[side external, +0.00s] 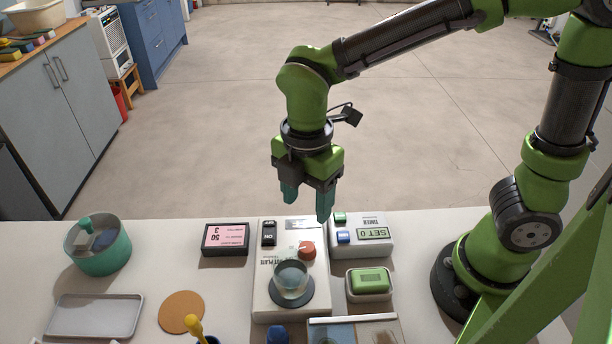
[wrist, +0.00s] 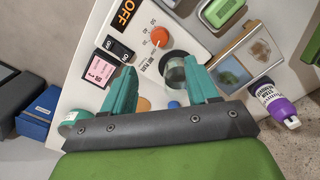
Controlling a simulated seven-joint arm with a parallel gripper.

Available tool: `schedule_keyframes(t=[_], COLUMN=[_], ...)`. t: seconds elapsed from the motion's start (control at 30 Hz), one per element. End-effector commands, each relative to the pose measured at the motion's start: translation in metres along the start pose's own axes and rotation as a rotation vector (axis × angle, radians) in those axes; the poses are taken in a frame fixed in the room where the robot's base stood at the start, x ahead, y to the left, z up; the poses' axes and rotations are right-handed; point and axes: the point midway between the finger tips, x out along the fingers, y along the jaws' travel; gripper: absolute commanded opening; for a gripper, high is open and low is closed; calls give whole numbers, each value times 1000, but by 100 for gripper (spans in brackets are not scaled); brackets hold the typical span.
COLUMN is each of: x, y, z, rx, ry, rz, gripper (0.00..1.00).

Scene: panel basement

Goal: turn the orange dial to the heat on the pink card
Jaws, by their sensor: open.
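The orange dial (side external: 307,250) sits on the top of a white hot plate (side external: 262,300); it also shows in the wrist view (wrist: 159,37) with small markings beside it. A beaker of clear liquid (side external: 291,279) stands on the plate's dark round disc. The pink card (side external: 226,236) is in a black frame left of the hot plate, with 50 and 3 among its print; it shows in the wrist view (wrist: 101,70) too. My gripper (side external: 306,208) is open and empty, above the hot plate's far end, apart from the dial. In the wrist view, a black display (wrist: 125,12) reads OFF.
A black rocker switch (side external: 268,233) is beside the dial. A timer box (side external: 361,236) stands to the right, with a green block in a dish (side external: 370,281) nearer. A teal pot (side external: 97,246), grey tray (side external: 94,317) and brown disc (side external: 181,312) are left.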

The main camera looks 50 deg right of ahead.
Motion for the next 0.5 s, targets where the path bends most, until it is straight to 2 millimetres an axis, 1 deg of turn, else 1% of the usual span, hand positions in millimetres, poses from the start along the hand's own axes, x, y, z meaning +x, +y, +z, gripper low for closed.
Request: schedule_keyframes(t=[0.03,0.3,0.5], x=[13,71,101], y=[-1,-1,-1], z=[0,0,0], rx=[1,1,1], ry=[-3,-2,-1], rz=[-7,-6,-3], gripper=[59,59,59])
